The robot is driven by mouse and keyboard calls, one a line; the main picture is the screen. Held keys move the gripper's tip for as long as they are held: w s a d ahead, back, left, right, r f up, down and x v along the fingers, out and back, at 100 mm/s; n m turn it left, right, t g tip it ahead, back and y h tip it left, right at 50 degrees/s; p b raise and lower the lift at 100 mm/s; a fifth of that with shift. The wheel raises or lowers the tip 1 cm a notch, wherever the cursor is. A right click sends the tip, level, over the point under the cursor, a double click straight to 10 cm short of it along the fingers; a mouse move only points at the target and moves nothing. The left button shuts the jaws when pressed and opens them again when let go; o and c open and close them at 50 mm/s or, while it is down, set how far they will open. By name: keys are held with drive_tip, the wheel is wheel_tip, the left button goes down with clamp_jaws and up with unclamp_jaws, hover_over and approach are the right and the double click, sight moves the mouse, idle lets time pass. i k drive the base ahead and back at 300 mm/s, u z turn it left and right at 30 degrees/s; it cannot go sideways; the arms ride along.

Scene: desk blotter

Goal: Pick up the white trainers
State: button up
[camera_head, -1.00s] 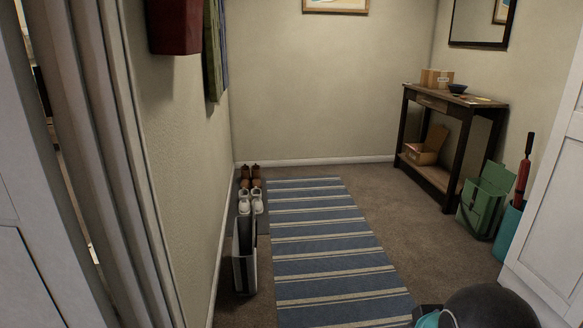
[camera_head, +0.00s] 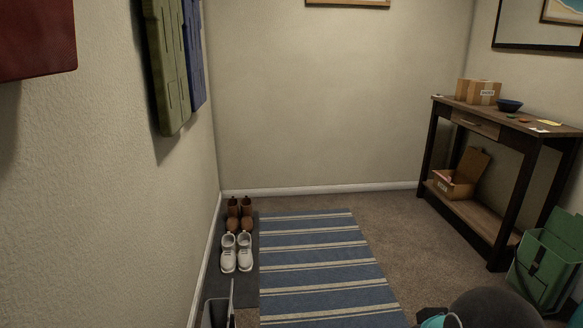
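The white trainers (camera_head: 237,253) stand side by side as a pair on a dark floor mat (camera_head: 232,291) along the left wall. Their toes point towards me. A pair of brown boots (camera_head: 240,214) stands just behind them on the same mat. A dark rounded part of my own arm and a bit of teal show at the bottom right edge. My gripper's fingers cannot be made out, so its state does not show.
A blue striped rug (camera_head: 320,265) lies right of the mat. A grey-white upright holder (camera_head: 217,312) stands in front of the trainers. A dark wooden console table (camera_head: 476,205) and a green box (camera_head: 543,265) stand at right.

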sight(245, 261)
drive_tip(key=i, duration=2.75)
drive_tip(key=u, duration=2.55)
